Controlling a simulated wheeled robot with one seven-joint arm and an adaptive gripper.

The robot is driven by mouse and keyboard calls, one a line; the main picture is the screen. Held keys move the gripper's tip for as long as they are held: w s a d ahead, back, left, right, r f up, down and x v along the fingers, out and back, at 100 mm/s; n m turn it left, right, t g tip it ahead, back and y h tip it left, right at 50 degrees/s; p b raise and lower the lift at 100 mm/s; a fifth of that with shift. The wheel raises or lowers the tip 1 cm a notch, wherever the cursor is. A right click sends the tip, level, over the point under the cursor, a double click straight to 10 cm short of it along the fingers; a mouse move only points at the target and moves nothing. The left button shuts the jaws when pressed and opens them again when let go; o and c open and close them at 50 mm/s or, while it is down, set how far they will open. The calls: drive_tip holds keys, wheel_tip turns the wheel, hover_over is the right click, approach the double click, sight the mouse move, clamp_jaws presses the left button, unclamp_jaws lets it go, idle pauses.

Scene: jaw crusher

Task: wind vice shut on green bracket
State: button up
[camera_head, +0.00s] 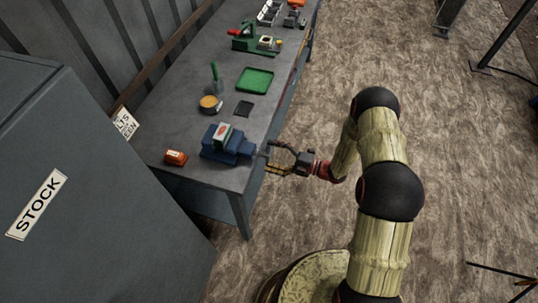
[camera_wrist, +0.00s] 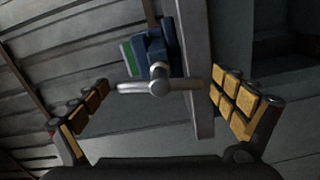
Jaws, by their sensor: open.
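The blue vice (camera_head: 228,148) stands near the table's front edge, and its blue body also shows in the wrist view (camera_wrist: 156,48). The vice's grey handle bar (camera_wrist: 185,84) and round screw end face me. My gripper (camera_head: 271,158) is open in front of the vice, with its yellow-padded fingers on either side of the handle. I see no clear grip on the bar.
An orange box (camera_head: 175,157) lies left of the vice on the grey workbench (camera_head: 196,101). The STOCK cabinet (camera_head: 95,190) is at left. The floor at right is mostly clear.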

drive_tip(key=v, duration=1.2)
idle(0.8)
